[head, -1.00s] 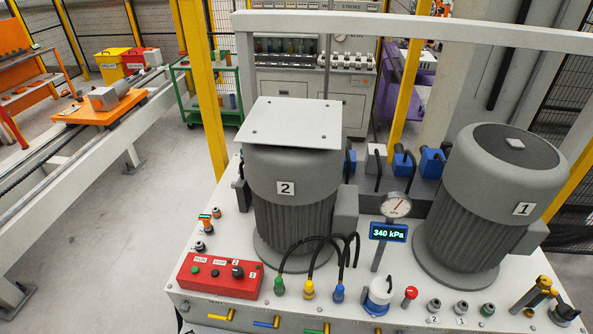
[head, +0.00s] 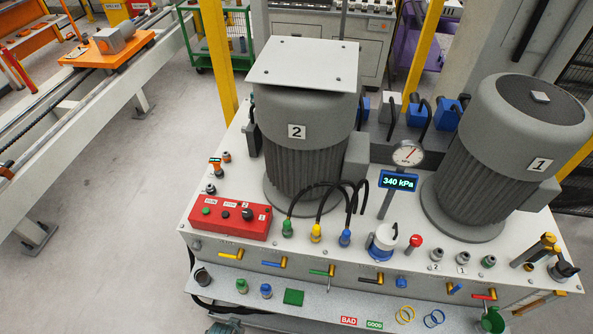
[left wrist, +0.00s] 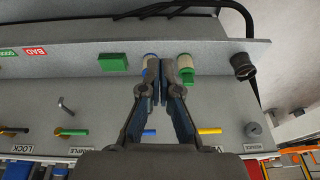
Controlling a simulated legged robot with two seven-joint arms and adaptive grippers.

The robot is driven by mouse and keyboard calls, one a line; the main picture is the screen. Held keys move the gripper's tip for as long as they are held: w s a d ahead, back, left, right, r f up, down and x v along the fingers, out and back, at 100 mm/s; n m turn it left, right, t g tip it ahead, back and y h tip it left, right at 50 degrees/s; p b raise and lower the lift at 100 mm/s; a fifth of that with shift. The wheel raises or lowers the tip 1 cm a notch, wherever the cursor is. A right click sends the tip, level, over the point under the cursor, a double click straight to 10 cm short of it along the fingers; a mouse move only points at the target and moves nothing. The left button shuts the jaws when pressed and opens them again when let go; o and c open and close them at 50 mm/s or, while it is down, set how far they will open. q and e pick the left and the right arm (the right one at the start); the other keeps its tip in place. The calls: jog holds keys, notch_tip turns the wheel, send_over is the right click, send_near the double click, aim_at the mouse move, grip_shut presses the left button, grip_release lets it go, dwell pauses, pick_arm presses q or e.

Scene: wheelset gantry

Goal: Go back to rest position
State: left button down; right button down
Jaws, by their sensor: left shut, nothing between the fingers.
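My left gripper (left wrist: 164,82) shows in the left wrist view with its two dark fingers together and nothing between them. Its tips lie in front of the grey front ledge (left wrist: 220,58), between a blue fitting (left wrist: 150,70) and a green fitting (left wrist: 185,68). I cannot tell whether the tips touch either fitting. Neither gripper can be made out clearly in the head view, and my right gripper does not show.
The bench carries motor 2 (head: 305,150), motor 1 (head: 510,140), a gauge reading 340 kPa (head: 398,181) and a red switch box (head: 228,217). Coloured valve handles (head: 318,271) line its front. A green block (head: 293,297) sits on the ledge. Open floor (head: 120,190) lies left.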

pick_arm(q)
jog(key=s+a+f+g+b, duration=0.1)
jog(key=s+f, duration=0.3)
jog(key=f, duration=0.6)
jog(key=s+f, duration=0.4)
jog(key=f, duration=0.6)
jog(key=s+a+f, duration=0.2)
jog(key=s+f, duration=0.8)
jog(key=s, duration=0.3)
jog(key=shift+a+g+b, duration=0.25)
jog(key=shift+g+b, duration=0.15)
jog(key=shift+b, duration=0.05)
jog(key=shift+f, duration=0.15)
